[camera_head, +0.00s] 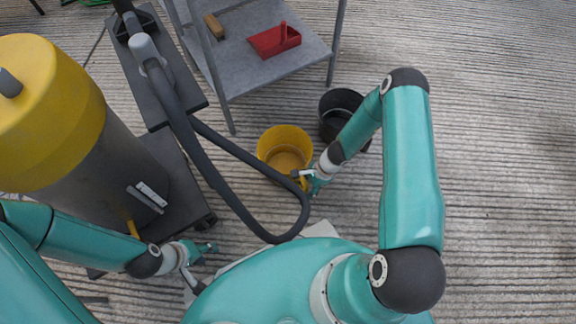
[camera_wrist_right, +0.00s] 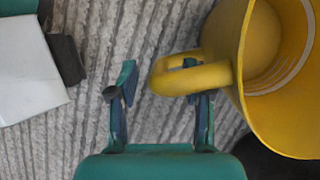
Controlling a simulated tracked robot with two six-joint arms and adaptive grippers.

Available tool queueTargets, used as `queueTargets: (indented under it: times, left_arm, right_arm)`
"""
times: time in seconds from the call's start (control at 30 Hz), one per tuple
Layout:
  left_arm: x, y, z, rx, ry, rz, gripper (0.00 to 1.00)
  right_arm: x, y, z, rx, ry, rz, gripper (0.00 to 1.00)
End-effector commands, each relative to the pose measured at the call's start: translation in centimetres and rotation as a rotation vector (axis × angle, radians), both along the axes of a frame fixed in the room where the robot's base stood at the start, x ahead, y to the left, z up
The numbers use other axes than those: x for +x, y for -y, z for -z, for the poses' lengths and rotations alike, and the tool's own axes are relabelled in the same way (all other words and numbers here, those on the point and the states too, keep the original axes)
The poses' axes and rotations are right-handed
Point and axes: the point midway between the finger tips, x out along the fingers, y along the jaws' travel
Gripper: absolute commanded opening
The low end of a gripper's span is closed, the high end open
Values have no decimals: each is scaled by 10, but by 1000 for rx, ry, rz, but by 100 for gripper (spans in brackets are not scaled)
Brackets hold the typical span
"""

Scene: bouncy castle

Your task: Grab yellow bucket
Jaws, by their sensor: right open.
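The yellow bucket (camera_head: 284,142) stands on the grooved floor in the middle of the head view, its open top facing up. In the right wrist view the bucket (camera_wrist_right: 280,110) fills the right side, and its yellow handle (camera_wrist_right: 190,76) reaches left to the right gripper. My right gripper (camera_wrist_right: 160,80) is open, with the handle's loop near and partly over its right finger; the left finger is clear of it. I cannot tell whether they touch. In the head view the right gripper (camera_head: 305,178) is at the bucket's lower right side. My left gripper (camera_head: 205,250) is at lower left, away from the bucket.
A black bucket (camera_head: 343,112) stands just right of the yellow one. A large yellow and grey vacuum (camera_head: 60,120) with a dark hose (camera_head: 230,200) is at left, the hose curving close to the bucket. A grey shelf (camera_head: 255,65) holds a red tray (camera_head: 274,40). The floor at right is clear.

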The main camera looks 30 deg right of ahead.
Motion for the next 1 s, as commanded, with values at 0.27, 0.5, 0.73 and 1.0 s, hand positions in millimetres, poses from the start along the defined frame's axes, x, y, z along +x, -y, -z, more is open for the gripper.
queueTargets:
  times: [0.27,0.5,0.73,1.0]
  left_arm:
    - [0,0,10,0,0,0,40]
    - [0,0,10,0,0,0,40]
    - [0,0,10,0,1,0,40]
    - [0,0,10,0,0,0,40]
  right_arm:
    - [1,-5,15,-1,0,2,50]
    - [1,-5,15,-1,1,3,41]
    - [0,-5,15,-1,1,3,3]
    - [1,-5,14,-1,1,3,0]
